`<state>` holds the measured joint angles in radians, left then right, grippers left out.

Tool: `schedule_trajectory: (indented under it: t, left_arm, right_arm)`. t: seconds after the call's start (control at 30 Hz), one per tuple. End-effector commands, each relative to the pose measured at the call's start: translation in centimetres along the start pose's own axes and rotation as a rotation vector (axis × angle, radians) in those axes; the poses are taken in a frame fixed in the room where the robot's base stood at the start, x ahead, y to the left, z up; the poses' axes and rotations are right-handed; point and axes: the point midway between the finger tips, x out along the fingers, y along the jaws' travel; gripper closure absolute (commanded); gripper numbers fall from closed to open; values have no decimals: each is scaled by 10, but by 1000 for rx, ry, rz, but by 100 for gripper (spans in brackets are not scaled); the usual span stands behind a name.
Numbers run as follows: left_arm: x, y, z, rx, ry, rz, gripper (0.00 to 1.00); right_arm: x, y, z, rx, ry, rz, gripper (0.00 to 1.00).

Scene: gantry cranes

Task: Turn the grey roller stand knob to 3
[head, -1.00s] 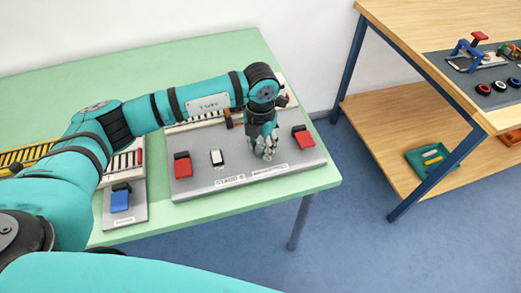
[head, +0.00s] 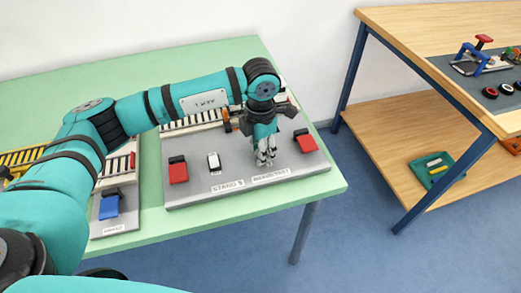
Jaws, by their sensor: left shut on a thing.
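The grey roller stand (head: 235,190) lies on the green table, with a partly legible label on its front edge. A red block (head: 178,172), a small white-topped piece (head: 214,162) and another red block (head: 305,143) sit on its top. My left gripper (head: 266,158) points down over the right half of the stand, between the white piece and the right red block. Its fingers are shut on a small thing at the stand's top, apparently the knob. The fingers hide the knob, so its setting cannot be read. My right gripper is out of view.
A blue block (head: 109,207) sits on a separate grey plate left of the stand. Roller rails run behind. A wooden table (head: 420,35) with small parts stands to the right, with a green tray (head: 433,170) on its lower shelf. Blue floor lies between the tables.

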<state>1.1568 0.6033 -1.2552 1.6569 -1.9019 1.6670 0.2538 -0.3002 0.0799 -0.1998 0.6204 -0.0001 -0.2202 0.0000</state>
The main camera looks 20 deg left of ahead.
Motion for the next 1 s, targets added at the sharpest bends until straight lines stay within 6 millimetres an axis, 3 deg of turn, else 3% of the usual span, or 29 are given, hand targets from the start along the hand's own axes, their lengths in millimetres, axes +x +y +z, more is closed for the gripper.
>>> schedule_trajectory:
  t: [0.3, 0.33, 0.5, 0.8, 1.0]
  left_arm:
    - [-3, 1, 2, 0, -7, 3, 100]
    - [-3, 1, 2, 0, -7, 3, 67]
    - [-2, 1, 1, 0, -5, 3, 45]
    - [-3, 0, 1, 0, -3, 1, 45]
    - [-31, 1, 1, 0, -5, 3, 45]
  right_arm:
    - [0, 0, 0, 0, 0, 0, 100]
    - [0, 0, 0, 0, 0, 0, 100]
    - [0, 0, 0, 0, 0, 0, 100]
    - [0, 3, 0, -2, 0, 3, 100]
    - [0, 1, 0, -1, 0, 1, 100]
